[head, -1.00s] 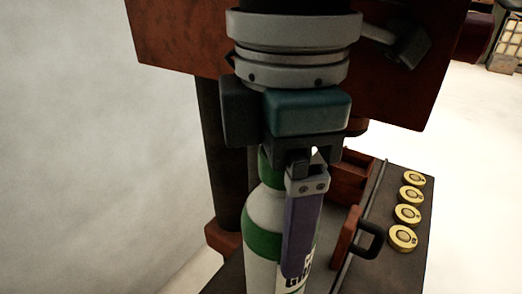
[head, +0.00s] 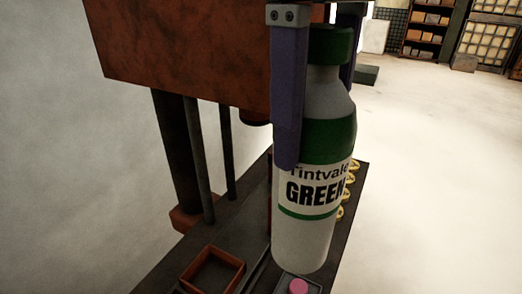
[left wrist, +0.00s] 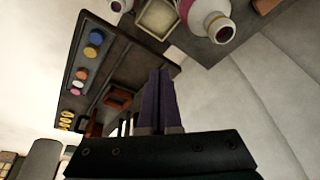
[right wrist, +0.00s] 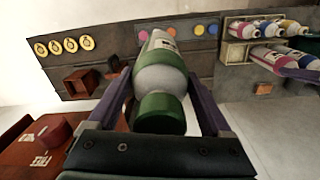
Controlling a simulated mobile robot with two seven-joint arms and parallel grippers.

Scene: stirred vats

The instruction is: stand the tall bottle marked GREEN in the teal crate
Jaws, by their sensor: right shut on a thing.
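The tall white bottle (head: 312,235) with green bands, a green cap and the word GREEN is upright in the head view. My right gripper (head: 320,130) is shut on its upper part, one purple finger in front and the other mostly hidden behind. In the right wrist view the bottle (right wrist: 160,78) points away between both fingers (right wrist: 160,75). Its base appears over the bench; I cannot tell if it touches. My left gripper (left wrist: 157,75) shows in the left wrist view, fingers together and empty. No teal crate is clearly visible.
A rust-red machine housing (head: 180,50) hangs over the dark bench at left. A small brown tray (head: 212,270) and a pink button (head: 298,286) are near the bottle. A dark green block (head: 366,76) and open floor lie beyond.

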